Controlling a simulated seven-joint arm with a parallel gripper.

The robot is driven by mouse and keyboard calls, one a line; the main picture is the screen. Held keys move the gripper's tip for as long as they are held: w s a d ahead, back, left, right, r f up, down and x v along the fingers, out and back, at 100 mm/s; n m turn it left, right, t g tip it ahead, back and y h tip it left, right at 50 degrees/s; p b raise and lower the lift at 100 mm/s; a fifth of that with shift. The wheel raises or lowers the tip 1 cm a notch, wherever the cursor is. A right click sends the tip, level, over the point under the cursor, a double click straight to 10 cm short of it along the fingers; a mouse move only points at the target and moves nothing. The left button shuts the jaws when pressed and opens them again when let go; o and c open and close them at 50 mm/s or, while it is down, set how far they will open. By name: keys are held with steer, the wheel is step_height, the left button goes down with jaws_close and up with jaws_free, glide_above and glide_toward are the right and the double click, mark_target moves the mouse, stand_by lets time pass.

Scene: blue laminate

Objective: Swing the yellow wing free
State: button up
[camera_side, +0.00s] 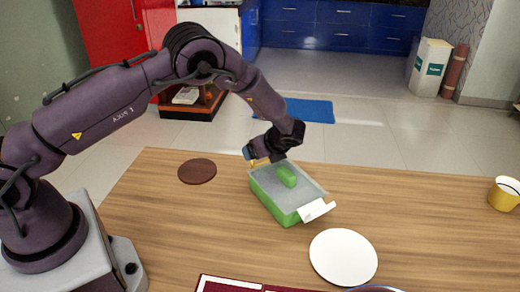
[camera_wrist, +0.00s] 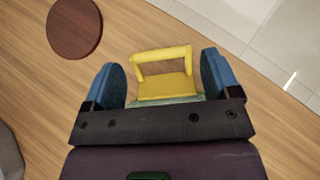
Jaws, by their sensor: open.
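A green box (camera_side: 275,205) with a grey, see-through lid (camera_side: 300,182) stands on the wooden table. The yellow wing (camera_wrist: 163,53) is a looped flap at one edge of the box, seen between my fingers in the wrist view. In the side view only a bit of yellow (camera_side: 259,162) shows at the box's far left end, mostly behind my gripper. My gripper (camera_side: 257,153) is low at that end, with its blue fingers apart. In the wrist view my gripper (camera_wrist: 162,82) has one finger on each side of the wing, with gaps visible.
A white flap (camera_side: 317,209) sticks outward at the box's near right end. A green block (camera_side: 286,176) shows at the lid. A brown disc (camera_side: 197,171) lies left, a white plate (camera_side: 343,257) in front, and a yellow cup (camera_side: 504,194) far right. The table right of the box is clear.

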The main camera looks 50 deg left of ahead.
steer(key=v, duration=1.1)
steer(key=shift+d+r, duration=0.1)
steer(key=shift+r, duration=0.05)
